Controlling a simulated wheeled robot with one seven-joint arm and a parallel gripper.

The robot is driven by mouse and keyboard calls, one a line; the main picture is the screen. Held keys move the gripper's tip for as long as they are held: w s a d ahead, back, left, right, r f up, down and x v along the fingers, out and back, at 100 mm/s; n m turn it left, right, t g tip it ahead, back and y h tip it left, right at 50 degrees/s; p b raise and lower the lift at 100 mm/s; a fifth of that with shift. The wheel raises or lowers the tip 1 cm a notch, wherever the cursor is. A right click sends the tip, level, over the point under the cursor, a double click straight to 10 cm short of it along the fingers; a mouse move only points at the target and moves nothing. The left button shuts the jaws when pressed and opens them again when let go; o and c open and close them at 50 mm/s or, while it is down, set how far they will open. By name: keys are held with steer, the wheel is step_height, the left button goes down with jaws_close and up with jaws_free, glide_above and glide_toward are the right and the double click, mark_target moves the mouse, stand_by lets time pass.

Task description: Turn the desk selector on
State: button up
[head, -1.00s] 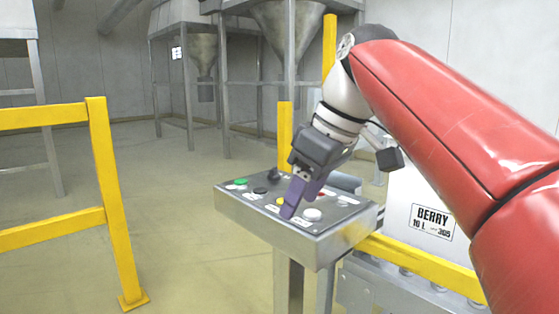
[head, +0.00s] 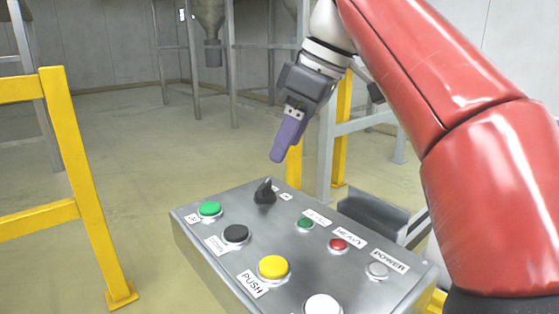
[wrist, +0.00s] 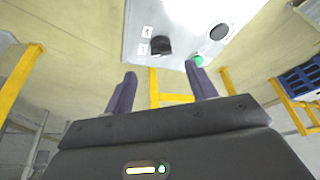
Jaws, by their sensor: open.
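The desk selector (head: 265,191) is a black knob with a pointed handle at the back of the grey control panel (head: 215,255), with two small white labels beside it. Which way the selector is set I cannot tell for sure.
Green (head: 209,209), black (head: 236,233), yellow (head: 273,267) and white (head: 322,306) push buttons run along the panel's left side. Small lamps, including a red one (head: 338,244), sit to the right. A yellow railing (head: 85,190) stands at left. Open floor lies behind the panel.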

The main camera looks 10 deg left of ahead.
mark_target(268, 186)
steer(key=b+x, duration=0.2)
steer(key=x, duration=0.5)
steer(key=shift+s+a+f+b, duration=0.1)
steer(key=shift+f+b, duration=0.15)
steer(key=shift+b, duration=0.15)
